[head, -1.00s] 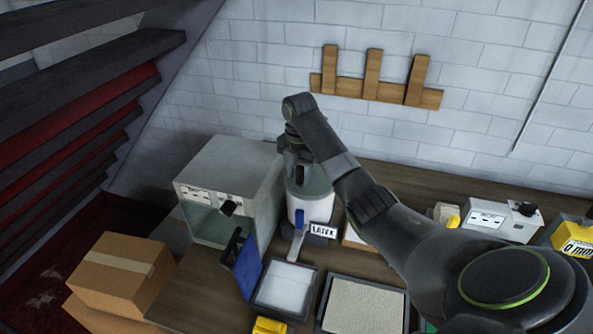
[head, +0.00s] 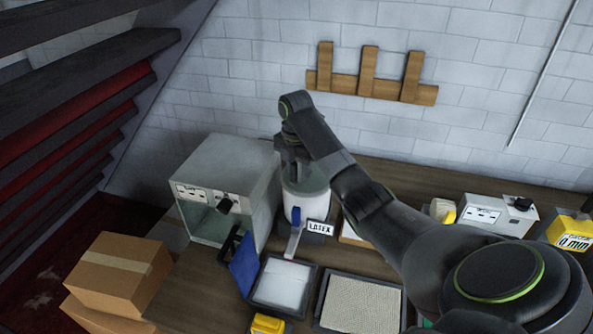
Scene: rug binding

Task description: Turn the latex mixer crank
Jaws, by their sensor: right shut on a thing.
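The latex mixer (head: 307,204) is a white pot with a grey upper band and a label reading LATEX (head: 320,228). It stands on the bench beside a grey box. A blue-topped lever (head: 295,217) shows at its front. My right arm reaches in from the right, and my right gripper (head: 292,176) points down at the top of the mixer, shut on what appears to be its crank. The crank itself is mostly hidden behind the gripper. My left gripper is out of view.
A grey open-fronted box (head: 240,165) with a blue door panel (head: 244,265) stands left of the mixer. Trays (head: 284,284) lie in front. A grey device (head: 490,213) and yellow item (head: 570,230) are right. Cardboard boxes (head: 118,272) stand at far left.

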